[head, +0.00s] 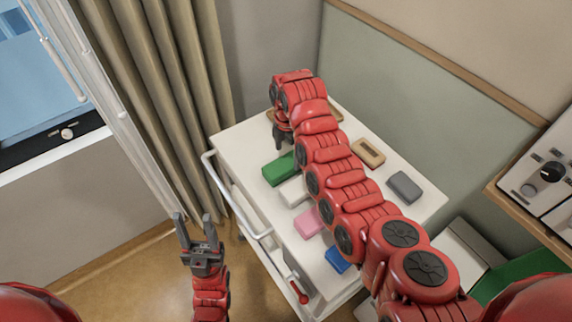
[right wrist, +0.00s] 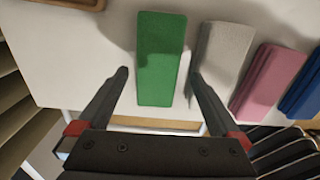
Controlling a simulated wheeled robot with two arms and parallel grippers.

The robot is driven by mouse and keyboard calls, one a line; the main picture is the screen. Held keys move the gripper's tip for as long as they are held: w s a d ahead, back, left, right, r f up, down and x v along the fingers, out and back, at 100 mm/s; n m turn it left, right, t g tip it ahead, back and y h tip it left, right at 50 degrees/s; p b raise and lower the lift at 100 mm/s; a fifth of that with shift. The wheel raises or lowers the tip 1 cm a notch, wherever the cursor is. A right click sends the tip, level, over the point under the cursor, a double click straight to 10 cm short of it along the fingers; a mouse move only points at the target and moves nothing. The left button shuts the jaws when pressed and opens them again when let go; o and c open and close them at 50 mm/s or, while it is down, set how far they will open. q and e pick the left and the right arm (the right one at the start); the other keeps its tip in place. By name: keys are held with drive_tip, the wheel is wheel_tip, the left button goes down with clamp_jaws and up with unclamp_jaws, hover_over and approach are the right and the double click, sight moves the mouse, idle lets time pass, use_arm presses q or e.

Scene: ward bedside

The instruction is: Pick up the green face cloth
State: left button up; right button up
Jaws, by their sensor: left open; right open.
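The green face cloth (head: 279,169) lies folded on the white top of a bedside cart (head: 240,140), near its left edge. In the right wrist view the green cloth (right wrist: 161,55) lies lengthwise, its near end between my right fingertips. My right gripper (head: 284,137) points down beside the cloth in the head view, and its jaws (right wrist: 158,76) are open and empty. Whether the fingertips are level with the cloth I cannot tell. My left gripper (head: 196,232) is open and empty, left of the cart over the floor.
A white cloth (right wrist: 220,58), a pink cloth (head: 308,222) and a blue cloth (head: 337,260) lie in a row beside the green one. A tan block (head: 369,152) and a grey item (head: 404,187) lie further back. A rail (head: 235,198) runs along the cart's side.

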sight(286, 162)
drive_tip(key=f, duration=0.1)
drive_tip(key=f+p, duration=0.2)
drive_tip(key=shift+s+a+f, duration=0.1)
drive_tip(key=shift+a+f, duration=0.15)
drive_tip(key=shift+f, duration=0.05)
drive_tip(key=shift+f+p, duration=0.35)
drive_tip(key=shift+f, duration=0.35)
drive_tip(key=c, duration=1.1)
drive_tip(key=shift+r, duration=0.15)
